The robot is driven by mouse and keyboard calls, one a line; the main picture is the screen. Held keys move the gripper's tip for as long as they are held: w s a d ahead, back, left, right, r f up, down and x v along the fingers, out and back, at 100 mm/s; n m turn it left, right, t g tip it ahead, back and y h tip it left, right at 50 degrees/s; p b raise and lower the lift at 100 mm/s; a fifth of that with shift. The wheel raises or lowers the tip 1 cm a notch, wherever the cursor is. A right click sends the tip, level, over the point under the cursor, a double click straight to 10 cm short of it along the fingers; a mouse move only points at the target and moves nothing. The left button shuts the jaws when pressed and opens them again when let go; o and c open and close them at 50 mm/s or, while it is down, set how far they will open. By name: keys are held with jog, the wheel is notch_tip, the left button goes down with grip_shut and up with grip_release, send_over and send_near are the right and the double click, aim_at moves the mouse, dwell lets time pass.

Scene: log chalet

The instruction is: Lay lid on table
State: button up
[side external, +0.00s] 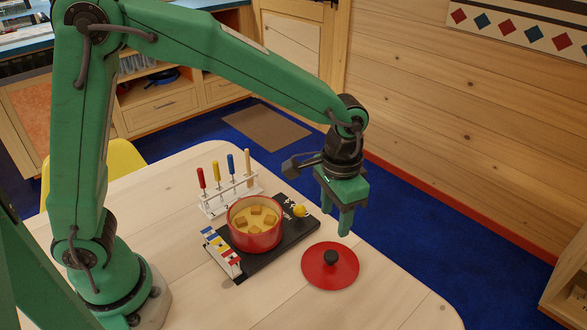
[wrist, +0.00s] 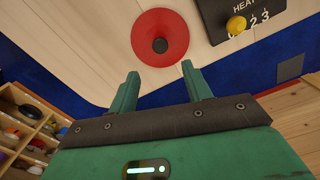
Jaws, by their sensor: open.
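The red lid (side external: 330,267) lies flat on the table (side external: 390,285) with its black knob (side external: 330,257) up, to the right of the black hot plate (side external: 270,258). In the wrist view the lid (wrist: 160,30) is ahead of my fingertips, with bare table around it. The red pot (side external: 254,233) stands uncovered on the hot plate, with brown cubes in a yellow filling. My gripper (side external: 336,222) is open and empty, above the table near its far right edge, apart from the lid. In the wrist view its two fingers (wrist: 160,78) are spread with nothing between them.
A white rack (side external: 230,200) with several coloured-handled forks stands behind the pot. A small multicoloured striped item (side external: 221,250) is at the pot's left. A yellow knob (side external: 300,210) is on the hot plate. The table front is clear. A wooden wall (side external: 470,120) rises beyond the blue floor.

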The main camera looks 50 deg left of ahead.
jog(key=s+a+r+n+t, duration=0.25)
jog(key=s+a+r, duration=0.25)
jog(key=a+r, duration=0.45)
jog(key=s+a+r+n+t, duration=0.1)
jog(key=s+a+t, duration=0.2)
jog(key=s+a, duration=0.6)
jog(key=shift+s+a+r, duration=0.15)
jog(key=shift+s+a, duration=0.05)
jog(key=shift+s, duration=0.55)
